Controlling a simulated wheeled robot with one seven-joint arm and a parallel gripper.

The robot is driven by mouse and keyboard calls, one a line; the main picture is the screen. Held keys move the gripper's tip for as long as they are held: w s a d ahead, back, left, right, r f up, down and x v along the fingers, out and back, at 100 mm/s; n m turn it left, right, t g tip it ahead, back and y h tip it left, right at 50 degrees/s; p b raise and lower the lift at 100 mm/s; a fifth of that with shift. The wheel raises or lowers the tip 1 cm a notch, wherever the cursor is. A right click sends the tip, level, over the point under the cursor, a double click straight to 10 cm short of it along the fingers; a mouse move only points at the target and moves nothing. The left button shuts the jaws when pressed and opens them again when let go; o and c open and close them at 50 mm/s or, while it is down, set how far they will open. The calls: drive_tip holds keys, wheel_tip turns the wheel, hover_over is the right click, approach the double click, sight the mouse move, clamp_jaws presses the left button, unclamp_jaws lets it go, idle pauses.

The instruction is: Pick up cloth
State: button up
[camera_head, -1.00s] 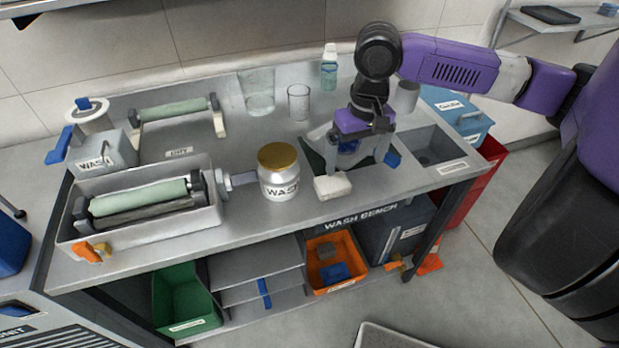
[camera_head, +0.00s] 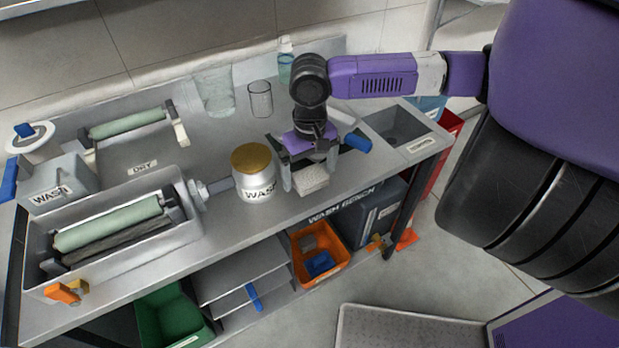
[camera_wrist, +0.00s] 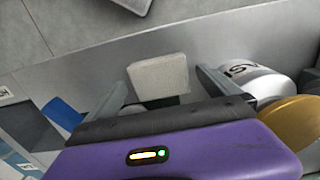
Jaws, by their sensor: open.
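A pale, off-white block-like piece (camera_head: 312,180), which looks like the folded cloth, lies near the front edge of the steel bench (camera_head: 235,222). I cannot tell whether it is cloth or sponge. My gripper (camera_head: 309,177) points down over it, open, with one finger on each side. In the wrist view the pale piece (camera_wrist: 158,76) sits between the spread fingers, with a gap to each of them.
A gold-lidded wash jar (camera_head: 253,178) stands close to the left of my gripper. A blue-ended object (camera_head: 357,142) lies to the right, before the sink (camera_head: 396,125). A glass (camera_head: 260,98) stands behind. A roller tray (camera_head: 110,235) fills the left.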

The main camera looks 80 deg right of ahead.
drive_tip(key=shift+f, duration=0.1)
drive_tip(key=shift+c, duration=0.2)
drive_tip(key=c, duration=1.3)
drive_tip(key=shift+c, duration=0.2)
drive_tip(key=shift+s+a+r, duration=0.25)
drive_tip(key=shift+r, duration=0.1)
drive_tip(key=s+a+r+p, duration=0.7)
drive_tip(key=s+a+p, duration=0.1)
drive_tip(key=a, duration=0.2)
drive_tip(key=shift+s+r, duration=0.3)
drive_tip(key=shift+f+p, duration=0.1)
drive_tip(key=shift+p, duration=0.25)
